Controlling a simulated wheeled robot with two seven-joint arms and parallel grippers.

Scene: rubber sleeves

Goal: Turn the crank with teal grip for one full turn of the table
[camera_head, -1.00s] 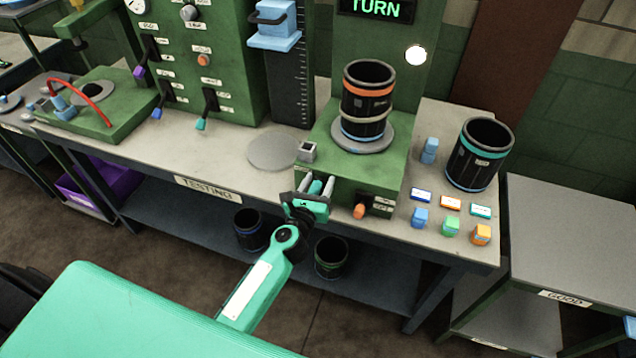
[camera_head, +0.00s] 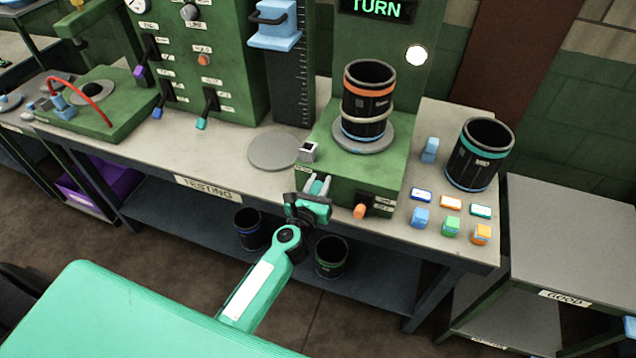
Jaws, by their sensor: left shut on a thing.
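My left gripper (camera_head: 318,187) is at the front left of the green turntable box (camera_head: 375,170), shut on the crank's teal grip (camera_head: 317,186), which is mostly hidden between the fingers. The grey round table (camera_head: 362,137) on top of the box carries a black sleeve (camera_head: 367,95) with an orange band near its top and a pale ring lower down. A lit sign (camera_head: 376,9) behind it reads "TURN", with a white lamp (camera_head: 415,55) below. My right gripper is not in view.
An orange-tipped lever (camera_head: 360,211) sticks out of the box front, right of my gripper. A teal-banded sleeve (camera_head: 480,155) and several small coloured blocks (camera_head: 452,225) stand on the bench to the right. A flat grey disc (camera_head: 275,152) lies left of the box.

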